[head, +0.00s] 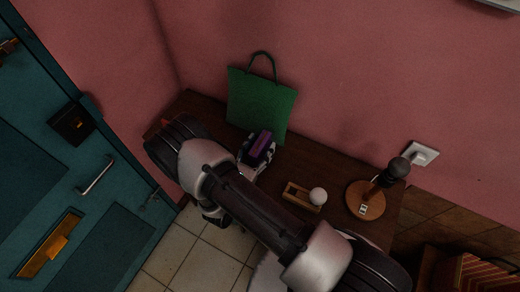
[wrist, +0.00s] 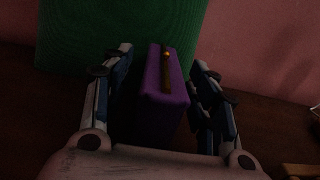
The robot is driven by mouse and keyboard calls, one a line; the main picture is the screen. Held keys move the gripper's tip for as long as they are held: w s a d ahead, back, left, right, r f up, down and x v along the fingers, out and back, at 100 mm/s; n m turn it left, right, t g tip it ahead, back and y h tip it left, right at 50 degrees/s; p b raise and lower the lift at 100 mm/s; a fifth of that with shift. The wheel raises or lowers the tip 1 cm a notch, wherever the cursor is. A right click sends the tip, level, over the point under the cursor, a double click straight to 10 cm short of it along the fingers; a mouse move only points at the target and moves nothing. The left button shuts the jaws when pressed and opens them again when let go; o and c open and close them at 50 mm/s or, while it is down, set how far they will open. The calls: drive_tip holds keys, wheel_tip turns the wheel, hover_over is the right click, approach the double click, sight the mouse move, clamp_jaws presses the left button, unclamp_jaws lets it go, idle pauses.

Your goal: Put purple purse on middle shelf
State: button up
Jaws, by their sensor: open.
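The purple purse (head: 260,144) is on the dark wooden table, in front of the green bag. In the wrist view the purse (wrist: 165,95) stands upright between my two fingers, with a brown strip and a small gold clasp along its top. My gripper (wrist: 163,90) is open around the purse, with a dark gap visible on the left side; on the right the finger is close to it, and I cannot tell whether it touches. In the head view my gripper (head: 257,153) is partly hidden by my arm. I cannot make out a middle shelf in either view.
A green bag (head: 259,103) leans at the wall right behind the purse. On the table (head: 330,176) to the right are a small wooden tray (head: 296,194) with a white ball (head: 318,196) and a round wooden stand (head: 362,203). A teal door (head: 75,180) is at left.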

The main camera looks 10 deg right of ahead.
sight(264, 141)
drive_tip(key=shift+x, duration=1.55)
drive_tip(key=shift+c, duration=0.3)
clamp_jaws()
